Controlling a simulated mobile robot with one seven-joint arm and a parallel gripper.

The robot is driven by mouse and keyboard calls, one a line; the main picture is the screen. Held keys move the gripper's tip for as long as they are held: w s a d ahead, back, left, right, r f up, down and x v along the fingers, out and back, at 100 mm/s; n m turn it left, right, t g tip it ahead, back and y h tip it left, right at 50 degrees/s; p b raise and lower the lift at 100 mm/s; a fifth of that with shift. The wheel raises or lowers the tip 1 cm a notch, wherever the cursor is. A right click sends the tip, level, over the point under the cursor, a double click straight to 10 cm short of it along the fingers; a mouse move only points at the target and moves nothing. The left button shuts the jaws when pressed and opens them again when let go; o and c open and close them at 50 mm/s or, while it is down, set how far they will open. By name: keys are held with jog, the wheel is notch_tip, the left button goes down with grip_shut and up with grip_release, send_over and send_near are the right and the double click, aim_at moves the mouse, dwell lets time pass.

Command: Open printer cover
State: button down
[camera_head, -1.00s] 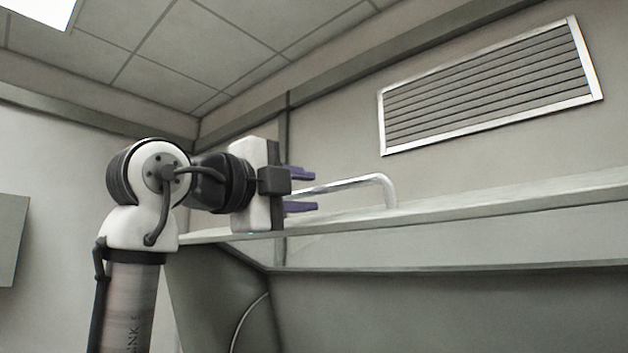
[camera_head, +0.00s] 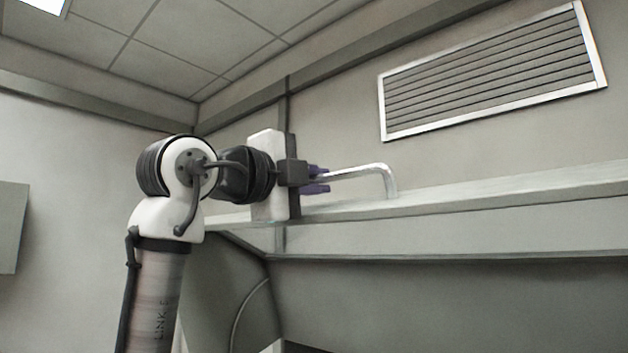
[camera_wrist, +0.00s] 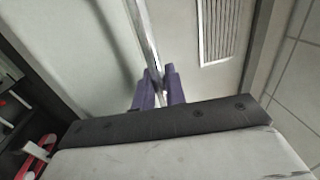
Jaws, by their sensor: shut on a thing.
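The printer cover (camera_head: 450,222) is a long pale grey panel running across the right half of the head view. A shiny metal bar handle (camera_head: 378,169) rises from its top and bends toward my gripper. My gripper (camera_head: 322,181) has purple fingers shut on the handle near its left end. In the wrist view the handle (camera_wrist: 147,40) runs down between the two fingers of my gripper (camera_wrist: 158,84). The handle's left end is hidden by the fingers.
A slatted vent (camera_head: 490,75) is on the wall behind the cover. A grey panel (camera_head: 12,228) is at the far left. The wrist view shows a dark recess with red and white items (camera_wrist: 38,148) at lower left. The air above the cover is clear.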

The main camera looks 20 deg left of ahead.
jog(key=s+a+f+t+h+b, duration=0.1)
jog(key=s+a+f+t+b, duration=0.1)
jog(key=s+f+b, duration=0.5)
notch_tip(320, 180, down, 4)
jog(key=b, duration=0.3)
jog(key=shift+s+a+r+t+b, duration=0.25)
jog(key=shift+s+a+t+b, duration=0.05)
jog(key=shift+a+b, duration=0.1)
jog(key=c, duration=1.5)
grip_release()
jog(key=shift+c, duration=0.2)
jog(key=b+v, duration=0.3)
jog(key=v, duration=1)
jog(key=shift+s+b, duration=0.35)
jog(key=shift+a+f, duration=0.1)
jog(key=shift+f, duration=0.05)
